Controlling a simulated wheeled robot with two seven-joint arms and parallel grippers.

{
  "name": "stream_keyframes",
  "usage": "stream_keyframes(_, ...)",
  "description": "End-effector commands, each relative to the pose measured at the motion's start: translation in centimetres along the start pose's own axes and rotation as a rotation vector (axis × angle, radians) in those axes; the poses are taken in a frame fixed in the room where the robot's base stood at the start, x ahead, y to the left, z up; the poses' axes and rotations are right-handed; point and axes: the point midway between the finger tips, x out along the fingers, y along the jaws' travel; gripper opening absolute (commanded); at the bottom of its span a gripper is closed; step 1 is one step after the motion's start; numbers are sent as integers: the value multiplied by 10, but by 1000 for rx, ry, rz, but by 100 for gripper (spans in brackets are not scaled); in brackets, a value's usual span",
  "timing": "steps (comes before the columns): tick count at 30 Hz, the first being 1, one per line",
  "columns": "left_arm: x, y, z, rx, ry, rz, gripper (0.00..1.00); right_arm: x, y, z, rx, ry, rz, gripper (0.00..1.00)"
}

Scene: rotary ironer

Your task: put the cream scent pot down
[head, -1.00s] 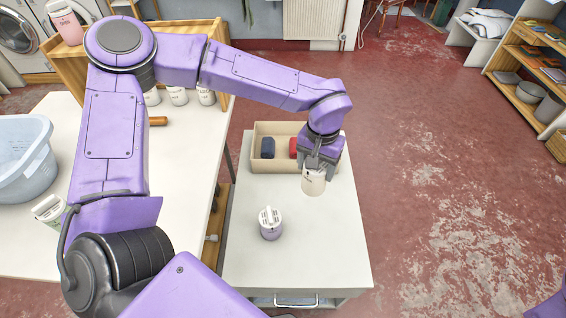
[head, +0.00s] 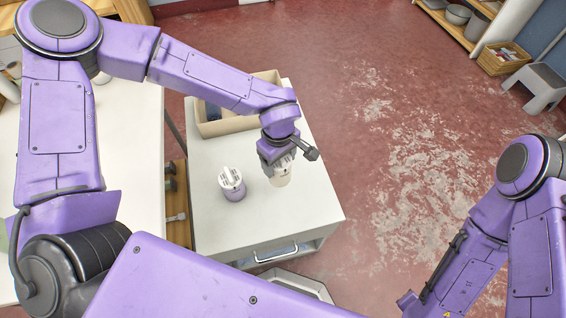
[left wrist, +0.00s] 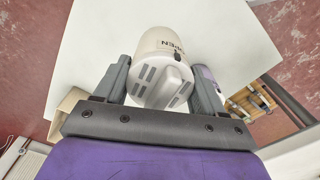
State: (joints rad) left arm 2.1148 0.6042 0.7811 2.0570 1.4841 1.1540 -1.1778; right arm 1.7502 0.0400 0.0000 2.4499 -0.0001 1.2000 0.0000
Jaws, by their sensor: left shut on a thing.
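The cream scent pot (head: 281,177) is upright over the small white-topped table (head: 290,222); I cannot tell whether its base touches the top. My left gripper (head: 279,157) is shut on it from above, hiding much of its lid. In the left wrist view the cream pot (left wrist: 160,45), with a slotted white lid, sits between the two fingers of the gripper (left wrist: 162,82). A purple scent pot (head: 233,186) with a white lid stands just left of it in the head view. My right arm shows at the right, but its gripper does not.
A beige tray (head: 229,125) with a dark item stands at the table's far end, partly behind my left arm. The front and right of the tabletop are clear. A longer white table (head: 130,150) is at the left. A step stool (head: 541,84) stands far right.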

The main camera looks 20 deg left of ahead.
Motion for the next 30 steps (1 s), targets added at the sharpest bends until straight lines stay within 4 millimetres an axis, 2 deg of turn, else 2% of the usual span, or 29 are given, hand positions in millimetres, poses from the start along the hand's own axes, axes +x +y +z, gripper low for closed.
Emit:
stream_keyframes(1,14,8,-2,-1,0,-6,38,2,0,1,0,0,0,39)
stream_keyframes(6,35,26,-8,-1,0,-2,38,3,0,2,0,0,0,39)
stream_keyframes(10,46,35,-10,0,0,-2,38,4,0,2,0,0,0,39)
stream_keyframes(15,74,33,-10,2,0,-2,38,7,0,3,0,0,0,39)
stream_keyframes(25,77,33,-10,1,0,-1,38,7,-1,3,0,0,0,39)
stream_keyframes(26,77,33,-10,1,0,-1,76,6,0,3,0,0,0,39)
stream_keyframes(27,77,33,-10,1,0,-1,89,6,0,3,0,0,0,39)
stream_keyframes(28,77,33,-10,1,0,-1,95,6,0,3,0,0,0,39)
stream_keyframes(30,77,33,-10,1,0,-1,95,6,0,3,0,0,0,39)
